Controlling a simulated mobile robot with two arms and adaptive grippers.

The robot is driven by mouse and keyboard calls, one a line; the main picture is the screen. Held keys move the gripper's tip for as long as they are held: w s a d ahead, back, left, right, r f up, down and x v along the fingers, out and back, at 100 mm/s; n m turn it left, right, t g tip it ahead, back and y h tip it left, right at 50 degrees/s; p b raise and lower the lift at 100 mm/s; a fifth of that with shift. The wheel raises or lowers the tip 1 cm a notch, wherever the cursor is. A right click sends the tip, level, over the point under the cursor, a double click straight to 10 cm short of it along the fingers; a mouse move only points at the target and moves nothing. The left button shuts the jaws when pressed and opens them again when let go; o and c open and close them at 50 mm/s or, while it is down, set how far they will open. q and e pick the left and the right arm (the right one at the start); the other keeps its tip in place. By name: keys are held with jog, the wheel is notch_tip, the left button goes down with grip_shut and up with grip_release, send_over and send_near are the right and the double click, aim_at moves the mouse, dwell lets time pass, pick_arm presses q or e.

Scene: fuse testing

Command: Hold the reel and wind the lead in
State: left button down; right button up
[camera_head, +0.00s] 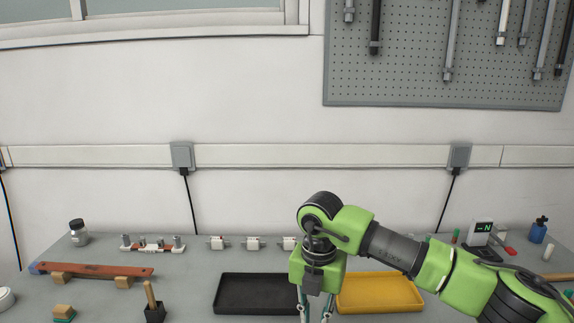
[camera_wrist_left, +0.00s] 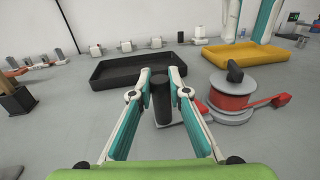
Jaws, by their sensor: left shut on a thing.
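In the left wrist view, the reel (camera_wrist_left: 232,92) stands on the grey worktop with a red winding and a black knob on top. A grey plate (camera_wrist_left: 226,116) lies under it. A red piece (camera_wrist_left: 278,101) sticks out to its right. My left gripper (camera_wrist_left: 161,80) is shut on an upright black handle (camera_wrist_left: 161,102) left of the reel. My right gripper (camera_head: 315,306) points down in front of the trays in the head view, fingers apart, tips cut off. The lead cannot be told clearly from the red winding.
A black tray (camera_head: 218,305) and a yellow tray (camera_head: 418,304) lie side by side. Several white fuse holders (camera_head: 253,243) stand behind them. A meter (camera_head: 482,232) stands far right.

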jog(key=shift+f, duration=2.15)
grip_shut()
